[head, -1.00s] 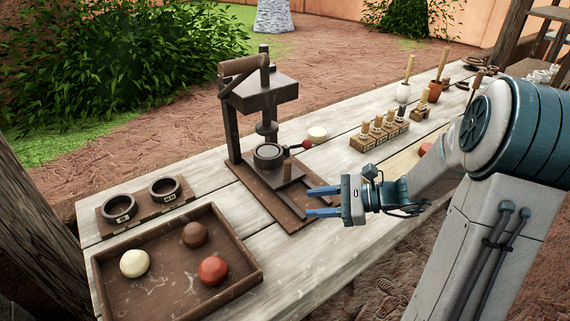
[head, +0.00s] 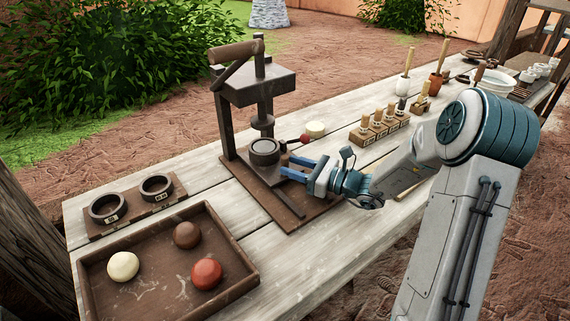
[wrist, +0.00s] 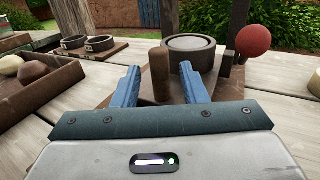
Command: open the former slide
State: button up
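The dark press (head: 258,88) stands on its base board. At its foot is a round ring former (head: 264,150) on the slide; the ring also shows in the wrist view (wrist: 195,44). A brown upright peg handle (wrist: 158,84) stands in front of the ring in the wrist view. My gripper (head: 288,169) is beside the front right of the ring in the head view, fingers pointing at the press. In the wrist view its blue fingers are apart, with the peg between them and visible gaps on both sides.
A red ball knob (wrist: 253,41) sticks up right of the ring. A tray (head: 240,283) with several balls and a board with two rings (head: 108,207) lie to the left. A block of stamps (head: 380,130) stands at the right. Bare planks lie in front of the press.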

aim_at(285, 163)
jog(key=shift+x, duration=1.5)
jog(key=shift+c, duration=0.3)
